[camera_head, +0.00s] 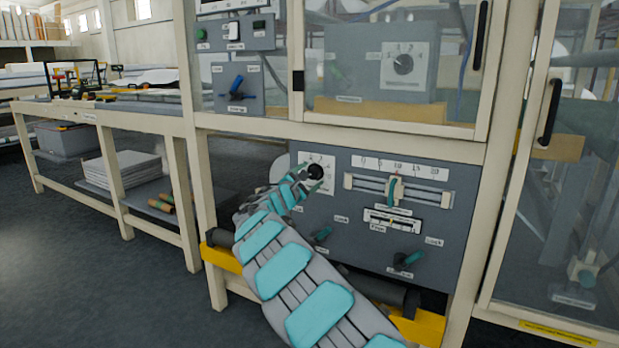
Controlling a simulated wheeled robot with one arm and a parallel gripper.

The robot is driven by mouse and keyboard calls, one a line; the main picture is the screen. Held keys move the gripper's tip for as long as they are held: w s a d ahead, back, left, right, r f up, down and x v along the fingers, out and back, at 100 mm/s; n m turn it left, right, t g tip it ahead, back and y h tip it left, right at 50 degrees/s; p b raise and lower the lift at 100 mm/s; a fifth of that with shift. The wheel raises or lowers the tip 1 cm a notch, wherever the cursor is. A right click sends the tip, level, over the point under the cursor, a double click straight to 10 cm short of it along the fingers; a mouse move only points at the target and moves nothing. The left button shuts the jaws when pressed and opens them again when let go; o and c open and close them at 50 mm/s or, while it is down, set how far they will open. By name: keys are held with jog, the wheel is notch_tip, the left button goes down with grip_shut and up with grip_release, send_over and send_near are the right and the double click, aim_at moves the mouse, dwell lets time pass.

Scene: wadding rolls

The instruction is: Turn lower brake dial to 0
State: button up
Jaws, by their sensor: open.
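The lower brake dial (316,171) is a round black knob on a white scale plate, at the upper left of the lower grey panel (342,235). Most of the scale's numbers are too small or covered to read, and I cannot tell where the knob points. My gripper (308,177) is open at the dial, with its fingertips near the knob's left and lower edges. I cannot tell whether they touch it. My grey arm with teal pads hides the lower left of the panel.
A slider (392,190) with a 0 to 20 scale sits right of the dial. Another dial (403,64) is behind the glass above. A yellow-ended bar (424,326) runs below the panel. Open floor lies left.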

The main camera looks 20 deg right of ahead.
jog(key=shift+s+a, duration=0.1)
jog(key=b+v, duration=0.1)
jog(key=v, duration=0.6)
jog(key=shift+s+a, duration=0.2)
dwell(0.4)
